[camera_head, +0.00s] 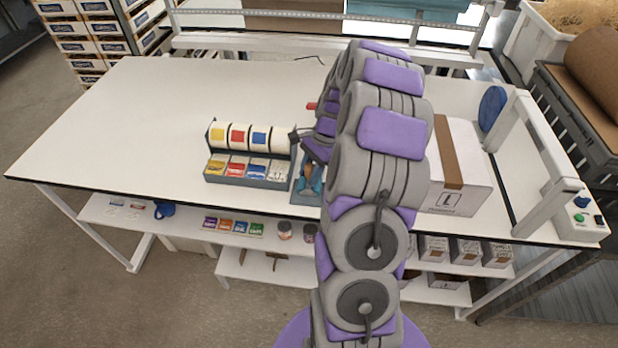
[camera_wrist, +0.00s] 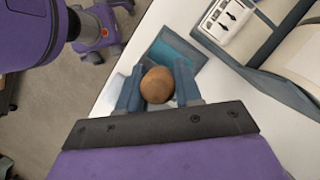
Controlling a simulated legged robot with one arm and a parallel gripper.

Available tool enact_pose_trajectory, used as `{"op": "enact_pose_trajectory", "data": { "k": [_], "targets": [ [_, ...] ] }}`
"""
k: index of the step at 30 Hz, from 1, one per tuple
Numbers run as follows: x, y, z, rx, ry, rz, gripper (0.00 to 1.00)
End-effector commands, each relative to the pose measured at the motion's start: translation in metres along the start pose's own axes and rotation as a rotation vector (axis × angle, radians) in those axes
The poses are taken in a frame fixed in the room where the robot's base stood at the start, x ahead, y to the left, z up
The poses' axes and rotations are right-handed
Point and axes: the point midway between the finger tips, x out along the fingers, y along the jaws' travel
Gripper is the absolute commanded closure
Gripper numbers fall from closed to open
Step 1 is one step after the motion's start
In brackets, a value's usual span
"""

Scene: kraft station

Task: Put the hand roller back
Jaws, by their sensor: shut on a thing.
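My gripper (camera_wrist: 158,78) is shut on the hand roller (camera_wrist: 157,86), with one blue-grey finger on each side of its round wooden handle end. The roller's head is hidden below the handle in the wrist view. A shallow dark-rimmed tray with a teal floor (camera_wrist: 178,48) lies just beyond the fingers. Whether the roller touches it, I cannot tell. In the head view my gripper (camera_head: 312,180) is low over the bench, just right of the label dispenser, and my arm hides part of this spot.
The label dispenser (camera_head: 250,173) with coloured rolls and cards stands close left of my gripper. A white carton (camera_head: 462,205) with brown tape stands to the right, beside a sealing frame (camera_head: 530,150). The white bench (camera_head: 130,130) is clear on the left.

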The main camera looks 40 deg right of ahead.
Motion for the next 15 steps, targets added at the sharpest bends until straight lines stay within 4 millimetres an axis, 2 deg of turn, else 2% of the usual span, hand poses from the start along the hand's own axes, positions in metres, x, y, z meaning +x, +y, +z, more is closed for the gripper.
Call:
{"op": "enact_pose_trajectory", "data": {
  "k": [3, 8, 15],
  "targets": [
    [0.001, -0.009, -0.003, -0.001, -0.002, 0.002, 0.88],
    [0.003, -0.011, -0.005, -0.001, -0.003, 0.003, 0.88],
    [0.031, -0.011, -0.016, 0.000, -0.004, 0.003, 0.88]
  ]
}}
